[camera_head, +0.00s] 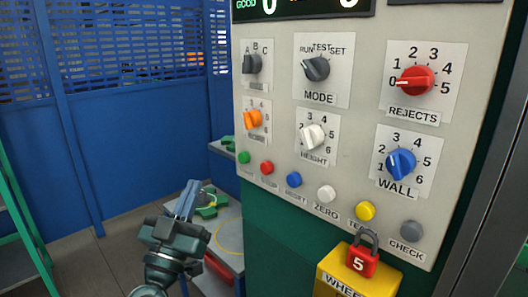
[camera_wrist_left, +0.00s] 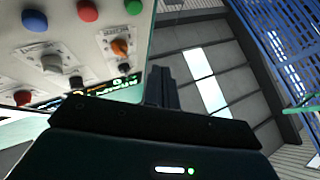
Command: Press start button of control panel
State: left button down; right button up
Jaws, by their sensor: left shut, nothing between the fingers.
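The control panel (camera_head: 285,130) is a light grey plate with knobs and a bottom row of round buttons. The row's left end has a green button (camera_head: 244,157), then a red button (camera_head: 266,167) and a blue button (camera_head: 293,179). The labels under the green and red buttons are too small to read, so I cannot tell which says start. My left gripper (camera_head: 188,190) is shut and empty, apart from the panel, to the left of and below the green button. In the left wrist view the shut fingers (camera_wrist_left: 162,86) point past the panel's edge, near the green button (camera_wrist_left: 134,7).
A yellow box (camera_head: 350,284) with a red padlock (camera_head: 361,260) juts out below the panel at right. Behind my left gripper is a low grey surface (camera_head: 231,213) with green parts. A blue mesh-topped wall (camera_head: 140,120) stands at left.

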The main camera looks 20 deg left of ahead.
aim_at(244, 158)
pick_arm(q)
jog(key=w+d+r+y, duration=0.1)
jog(key=w+d, duration=0.1)
jog(key=w, duration=0.7)
jog(key=shift+d+r+n+b, duration=0.15)
jog(key=shift+d+n+b, duration=0.15)
jog(key=shift+d, duration=0.1)
pick_arm(e)
jog(key=shift+w, duration=0.35)
jog(key=shift+s+f, duration=0.2)
jog(key=shift+s, duration=0.05)
dwell(0.5)
jog(key=shift+w+r, duration=0.15)
jog(key=shift+w, duration=0.1)
dwell(0.7)
pick_arm(q)
jog(key=shift+w+r, duration=0.1)
jog(key=shift+w, duration=0.05)
pick_arm(e)
jog(key=shift+r, duration=0.1)
pick_arm(q)
jog(key=shift+w+d, duration=0.15)
jog(key=shift+w, duration=0.15)
pick_arm(e)
jog(key=shift+r, duration=0.15)
